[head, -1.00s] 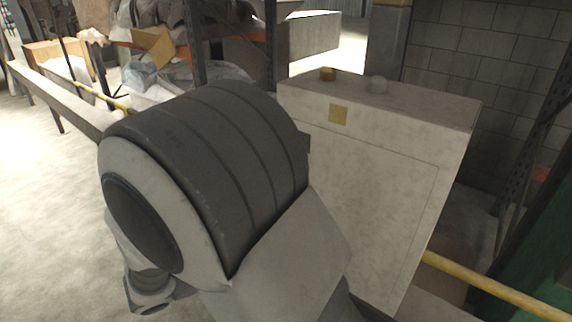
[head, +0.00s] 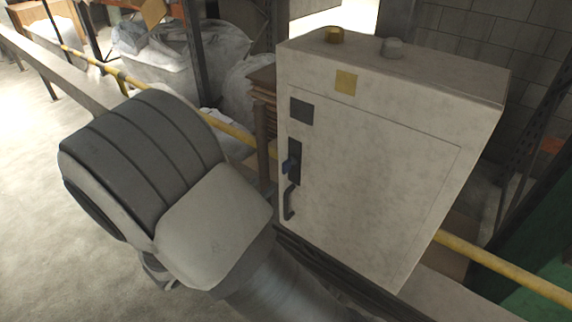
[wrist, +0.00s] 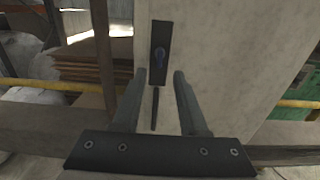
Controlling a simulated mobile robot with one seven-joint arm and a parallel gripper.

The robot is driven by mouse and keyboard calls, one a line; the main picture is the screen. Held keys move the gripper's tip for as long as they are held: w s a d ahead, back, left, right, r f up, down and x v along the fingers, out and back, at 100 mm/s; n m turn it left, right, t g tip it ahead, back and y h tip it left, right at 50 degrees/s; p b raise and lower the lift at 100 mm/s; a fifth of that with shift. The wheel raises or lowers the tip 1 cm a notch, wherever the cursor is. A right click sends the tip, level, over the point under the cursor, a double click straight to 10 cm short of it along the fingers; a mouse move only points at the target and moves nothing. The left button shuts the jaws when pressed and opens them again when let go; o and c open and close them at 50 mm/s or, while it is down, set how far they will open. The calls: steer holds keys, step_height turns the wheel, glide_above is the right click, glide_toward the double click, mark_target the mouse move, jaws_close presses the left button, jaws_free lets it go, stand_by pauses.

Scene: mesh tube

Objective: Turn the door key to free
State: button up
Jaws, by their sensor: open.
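A pale box-shaped cabinet (head: 375,160) has a door on its front face. In the wrist view the key (wrist: 160,56) is on the lock plate (wrist: 161,38), just beyond and above the fingertips. My gripper (wrist: 160,76) is open and empty, its two fingers either side of the dark handle (wrist: 155,108) in that view. I cannot tell the gap to the door. In the head view the gripper is hidden behind my arm.
A yellow rail (head: 500,284) runs behind the cabinet on both sides. A dark post (head: 262,140) and stacked brown boards (head: 264,90) stand left of it. Open floor (head: 40,150) lies at left.

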mark_target(283, 168)
steer(key=x, duration=1)
steer(key=shift+w+d, duration=0.15)
jaws_close()
